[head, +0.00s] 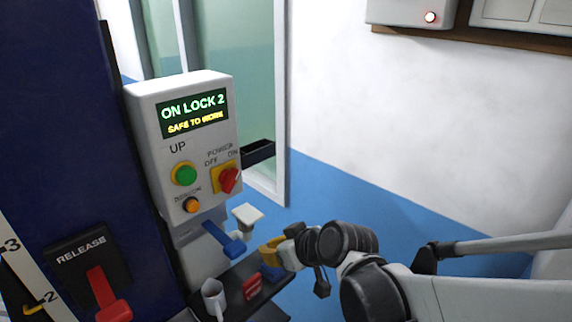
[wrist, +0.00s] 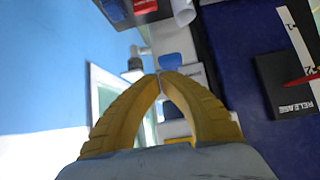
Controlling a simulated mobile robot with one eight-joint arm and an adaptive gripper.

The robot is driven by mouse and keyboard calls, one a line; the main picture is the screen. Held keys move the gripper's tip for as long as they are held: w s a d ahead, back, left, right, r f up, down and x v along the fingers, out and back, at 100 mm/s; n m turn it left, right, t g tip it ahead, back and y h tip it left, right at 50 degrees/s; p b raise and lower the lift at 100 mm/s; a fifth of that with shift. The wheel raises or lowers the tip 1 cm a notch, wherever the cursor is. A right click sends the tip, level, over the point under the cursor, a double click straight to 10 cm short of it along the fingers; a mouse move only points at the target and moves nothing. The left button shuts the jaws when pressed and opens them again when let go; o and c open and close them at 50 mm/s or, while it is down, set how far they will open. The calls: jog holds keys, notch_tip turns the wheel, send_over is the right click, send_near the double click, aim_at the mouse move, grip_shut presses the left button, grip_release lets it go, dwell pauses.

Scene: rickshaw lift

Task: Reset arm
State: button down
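My gripper (head: 268,249) is at the bottom centre of the head view, beside the control box. Its yellow fingers meet at their tips in the wrist view (wrist: 161,76), with nothing visible held between them. My arm reaches in from the lower right. The control box (head: 148,112) reads ON LOCK 2, SAFE TO WORK. A blue lever (head: 225,240) below the box is left of my gripper; a blue part (wrist: 171,61) shows just past the fingertips in the wrist view. I cannot tell whether they touch it.
A dark shelf (head: 228,284) below my gripper carries a white cup (head: 213,299) and a red item (head: 252,286). A blue column with a red RELEASE lever (head: 108,297) stands at the left. A blue and white wall (head: 400,120) is behind my arm.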

jog(key=s+d+f+m+h+b, duration=0.1)
jog(key=s+d+m+h+b, duration=0.1)
jog(key=d, duration=0.6)
jog(key=s+d+f+m+h+b, duration=0.2)
jog(key=s+d+m, duration=0.2)
jog(key=s+d, duration=0.3)
jog(key=s+d+f+m+h+b, duration=0.1)
jog(key=s+d+m+h+b, duration=0.2)
jog(key=d, duration=0.8)
jog(key=shift+s+f, duration=0.3)
jog(key=shift+s, duration=0.75)
